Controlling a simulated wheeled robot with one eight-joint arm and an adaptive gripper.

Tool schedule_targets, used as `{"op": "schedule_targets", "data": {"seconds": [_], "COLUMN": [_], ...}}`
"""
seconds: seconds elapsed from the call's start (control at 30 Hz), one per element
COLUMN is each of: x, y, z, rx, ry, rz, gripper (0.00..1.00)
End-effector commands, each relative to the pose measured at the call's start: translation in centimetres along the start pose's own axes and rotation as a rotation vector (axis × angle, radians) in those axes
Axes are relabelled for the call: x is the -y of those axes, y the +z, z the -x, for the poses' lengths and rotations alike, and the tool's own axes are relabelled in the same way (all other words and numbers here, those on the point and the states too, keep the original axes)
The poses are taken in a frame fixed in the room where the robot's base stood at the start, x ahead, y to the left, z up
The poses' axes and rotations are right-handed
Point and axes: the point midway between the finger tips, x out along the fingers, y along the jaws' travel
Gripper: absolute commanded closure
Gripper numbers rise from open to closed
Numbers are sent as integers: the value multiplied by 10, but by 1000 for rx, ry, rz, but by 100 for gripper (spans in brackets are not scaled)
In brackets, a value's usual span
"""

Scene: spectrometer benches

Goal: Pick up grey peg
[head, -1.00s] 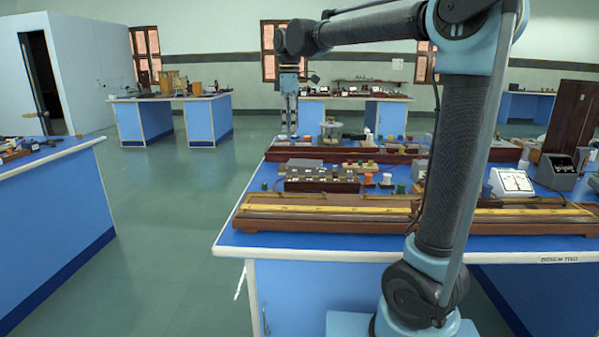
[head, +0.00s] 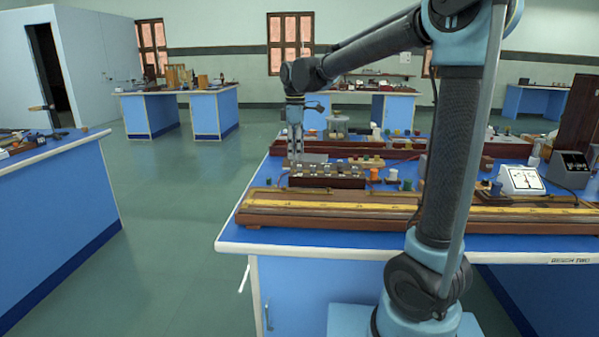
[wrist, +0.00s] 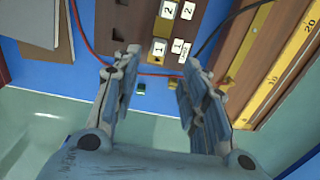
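My gripper (head: 295,162) hangs pointing down over the left part of the near bench, by a dark brown box (head: 327,182) with pale labels on top. In the wrist view my gripper (wrist: 160,65) is open and empty. Its fingertips are apart, near the end of the brown box (wrist: 145,20), which has number labels and dark square holes. I cannot clearly make out a grey peg in either view. A small dark green piece (wrist: 141,88) lies between the fingers on the blue top.
A red wire (wrist: 85,40) and a dark wire run past the box. A long wooden scale with a yellow strip (head: 330,207) lies along the bench front. Grey boards (wrist: 35,20) lie beside the box. A white meter (head: 520,180) stands at right.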

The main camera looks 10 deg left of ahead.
Motion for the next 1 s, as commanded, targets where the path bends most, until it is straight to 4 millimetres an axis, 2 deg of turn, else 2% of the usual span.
{"op": "schedule_targets", "data": {"seconds": [0.17, 0.53, 0.87, 1.0], "x": [-1, -6, -6, -6], "y": [1, 4, 4, 4], "z": [-8, -52, -57, -57], "rx": [0, 0, 0, 0], "ry": [0, 0, 0, 0], "rz": [0, 0, 0, 1], "gripper": [60, 60, 60, 92]}}
